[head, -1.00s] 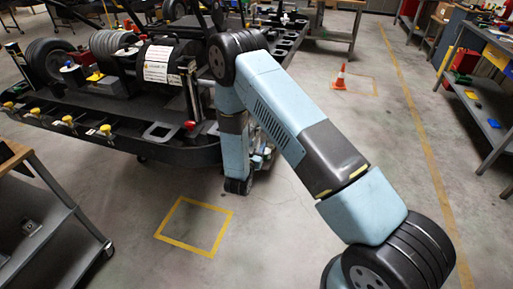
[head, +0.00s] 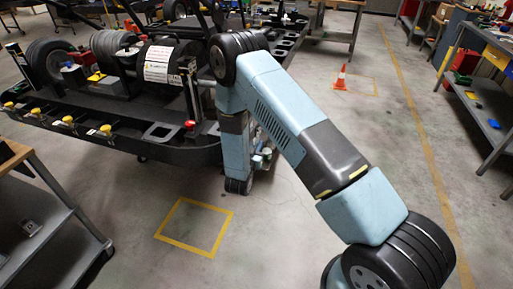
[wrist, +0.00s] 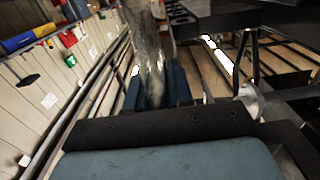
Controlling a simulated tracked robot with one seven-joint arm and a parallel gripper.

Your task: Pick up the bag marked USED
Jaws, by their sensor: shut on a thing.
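In the wrist view, my gripper (wrist: 157,88) has its blue fingers closed on a crumpled, see-through greyish bag (wrist: 149,45). The bag extends up the picture from between the fingers. No marking on it can be read, so I cannot tell whether it says USED. In the head view my own blue arm hides most of the gripper, and the bag cannot be made out there.
The black kart stand (head: 170,150) with wheels and yellow knobs is close to the arm at left. A grey cart (head: 45,225) stands front left. A shelf bench (head: 480,110) is at right. An orange cone (head: 341,77) stands on open floor.

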